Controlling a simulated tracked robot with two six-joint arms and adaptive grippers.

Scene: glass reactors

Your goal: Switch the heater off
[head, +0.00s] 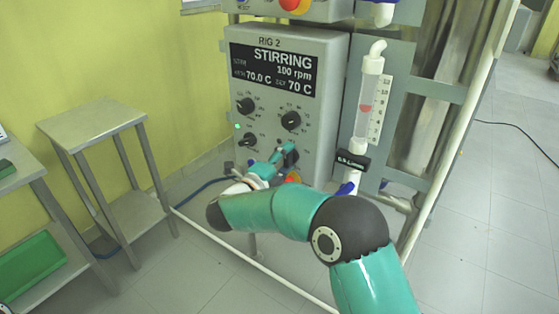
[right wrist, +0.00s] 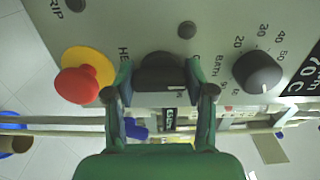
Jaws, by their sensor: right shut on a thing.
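The grey RIG 2 control box (head: 333,95) stands upright with a display reading STIRRING, 100 rpm, 70.0 C and set 70 C. In the right wrist view, the black heater knob (right wrist: 160,72) has a partly covered label starting "HE". My right gripper (right wrist: 160,95) is shut on this knob, one finger on each side. In the head view, my right gripper (head: 284,157) is at the lower right of the box front and largely hides the knob. The knob's setting cannot be read. My left gripper is not in view.
A red button on a yellow base (right wrist: 80,80) sits close beside the gripper. The bath knob (right wrist: 257,72) is on its other side. More knobs, such as one at upper left (head: 246,105), are on the box. A glass flow tube (head: 369,100) stands right of it.

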